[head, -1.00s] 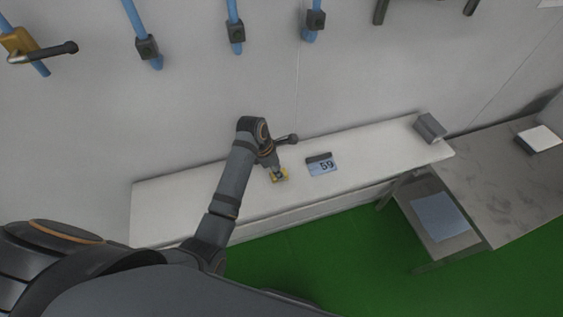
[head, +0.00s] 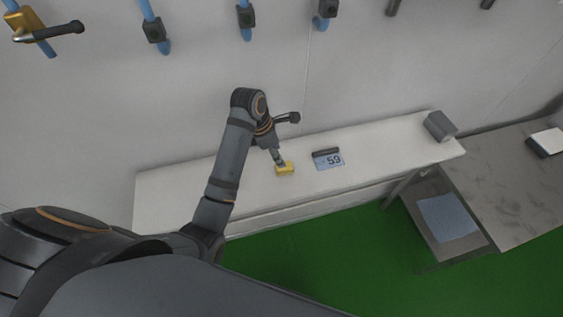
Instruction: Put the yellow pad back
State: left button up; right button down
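The small yellow pad (head: 286,169) is at the white shelf, left of the display marked 59. My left gripper (head: 280,161) points down right at the pad, with its tip meeting the pad's upper side. The fingers are too small and dark to tell whether they are shut on the pad or only touching it. I cannot tell whether the pad rests on the shelf or is just above it. My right gripper is not in view.
The display marked 59 (head: 328,159) stands on the white shelf (head: 390,150). A grey box (head: 439,125) is at the shelf's right end. A grey table (head: 510,190) stands at the right. Blue-handled fixtures (head: 154,31) and a yellow one (head: 25,20) are on the wall.

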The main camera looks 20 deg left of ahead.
pick_arm(q)
jog(key=p+v, duration=0.2)
jog(key=v, duration=0.3)
jog(key=shift+a+r, duration=0.1)
jog(key=shift+r, duration=0.25)
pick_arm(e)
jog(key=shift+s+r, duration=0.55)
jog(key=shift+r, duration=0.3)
pick_arm(q)
jog(key=shift+w, duration=0.1)
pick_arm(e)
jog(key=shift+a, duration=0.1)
